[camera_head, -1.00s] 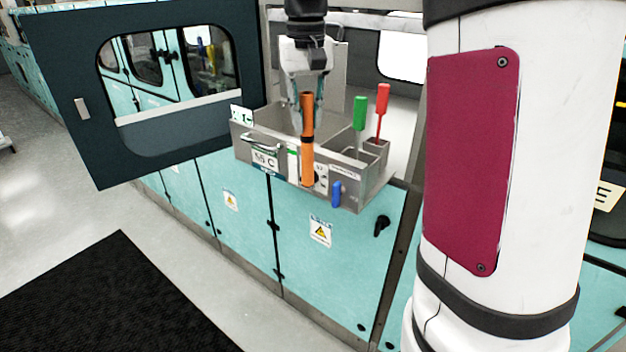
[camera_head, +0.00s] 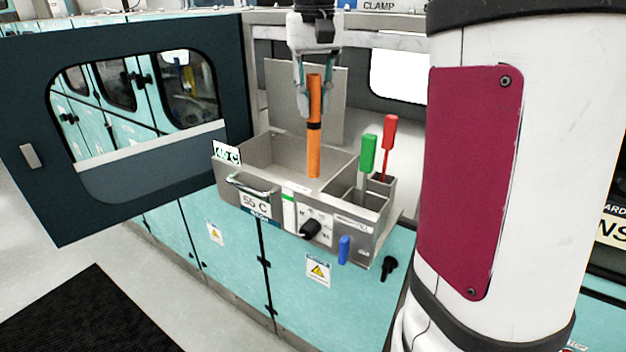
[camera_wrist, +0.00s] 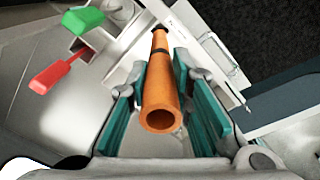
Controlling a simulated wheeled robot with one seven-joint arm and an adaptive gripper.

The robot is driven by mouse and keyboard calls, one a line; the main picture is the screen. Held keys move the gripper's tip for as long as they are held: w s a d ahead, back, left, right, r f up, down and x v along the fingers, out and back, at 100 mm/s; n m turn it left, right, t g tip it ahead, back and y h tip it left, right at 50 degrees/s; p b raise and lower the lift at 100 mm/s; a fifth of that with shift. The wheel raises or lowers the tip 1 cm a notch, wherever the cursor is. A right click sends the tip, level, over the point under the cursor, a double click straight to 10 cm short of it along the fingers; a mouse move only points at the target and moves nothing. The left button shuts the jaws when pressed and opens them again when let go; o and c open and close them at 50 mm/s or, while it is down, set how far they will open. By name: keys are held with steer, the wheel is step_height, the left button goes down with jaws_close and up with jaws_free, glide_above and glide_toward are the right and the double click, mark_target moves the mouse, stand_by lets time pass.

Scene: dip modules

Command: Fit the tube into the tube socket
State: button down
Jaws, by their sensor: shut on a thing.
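An orange tube (camera_head: 314,150) with a dark band hangs upright from my gripper (camera_head: 314,88). In the wrist view the tube (camera_wrist: 160,95) lies between the two teal finger pads of my gripper (camera_wrist: 166,108), its open end toward the camera. In the head view its lower end overlaps the metal box (camera_head: 262,150), near the wall between the large basin and the smaller compartments. I cannot tell whether it touches anything there. I cannot identify the tube socket in these frames.
A green-handled tool (camera_head: 367,155) and a red-handled tool (camera_head: 389,135) stand in the right compartments. A black knob (camera_head: 310,229) and a blue handle (camera_head: 344,249) are on the box front. An open dark door (camera_head: 130,185) stands at left.

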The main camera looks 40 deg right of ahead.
mark_target(314, 175)
step_height(314, 175, down, 14)
steer(key=shift+r+p, duration=0.1)
steer(key=shift+p, duration=0.9)
steer(key=c, duration=1.4)
jaws_free()
steer(key=shift+f, duration=0.2)
steer(key=shift+c, duration=0.2)
